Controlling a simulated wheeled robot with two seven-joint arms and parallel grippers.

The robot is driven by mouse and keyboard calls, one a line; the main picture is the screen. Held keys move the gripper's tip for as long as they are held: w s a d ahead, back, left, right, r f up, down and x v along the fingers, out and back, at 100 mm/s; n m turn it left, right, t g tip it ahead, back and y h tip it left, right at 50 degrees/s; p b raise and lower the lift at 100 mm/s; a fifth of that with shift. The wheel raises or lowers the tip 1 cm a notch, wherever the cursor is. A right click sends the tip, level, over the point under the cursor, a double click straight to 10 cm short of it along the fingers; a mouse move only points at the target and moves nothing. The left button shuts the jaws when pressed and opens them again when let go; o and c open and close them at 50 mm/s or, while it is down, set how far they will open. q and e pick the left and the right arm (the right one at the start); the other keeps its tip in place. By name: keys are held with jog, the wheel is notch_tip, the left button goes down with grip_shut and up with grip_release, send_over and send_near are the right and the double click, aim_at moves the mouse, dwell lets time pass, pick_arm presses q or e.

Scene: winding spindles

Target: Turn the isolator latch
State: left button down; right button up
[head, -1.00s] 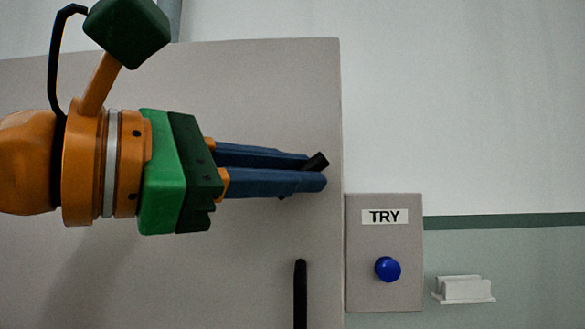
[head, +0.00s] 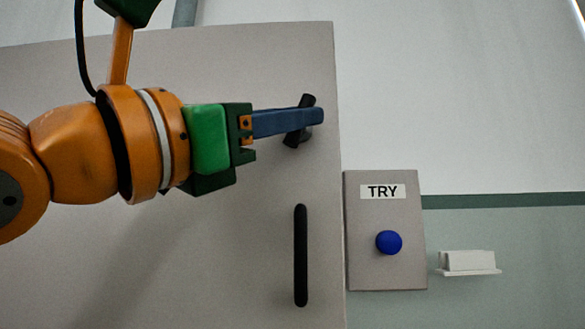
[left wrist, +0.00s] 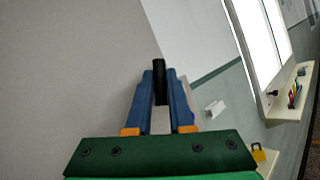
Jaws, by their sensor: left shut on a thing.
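The isolator latch (head: 292,138) is a short black handle near the upper right edge of a grey cabinet door (head: 180,80). It stands steep, its top leaning slightly right. My left gripper (head: 312,117) comes in from the left with its blue fingers shut on the latch, hiding its middle. In the left wrist view the black latch (left wrist: 158,75) shows between the two blue fingertips. My right gripper is in neither view.
A black vertical door handle (head: 301,255) is below the latch. Right of the door is a grey box (head: 357,230) with a TRY label (head: 383,191) and a blue button (head: 389,242). A small white holder (head: 468,262) is on the wall farther right.

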pick_arm(q)
jog(key=shift+d+f+n+t+y+b, duration=0.1)
jog(key=shift+n+t+y+b, duration=0.25)
jog(key=shift+n+t+b, duration=1)
jog(key=shift+n+t+y+b, duration=0.35)
jog(key=shift+n+t+b, duration=0.7)
jog(key=shift+n+b, duration=0.55)
jog(key=c, duration=1.1)
grip_release()
jog(key=shift+b+v, duration=2.25)
jog(key=shift+v, duration=1.25)
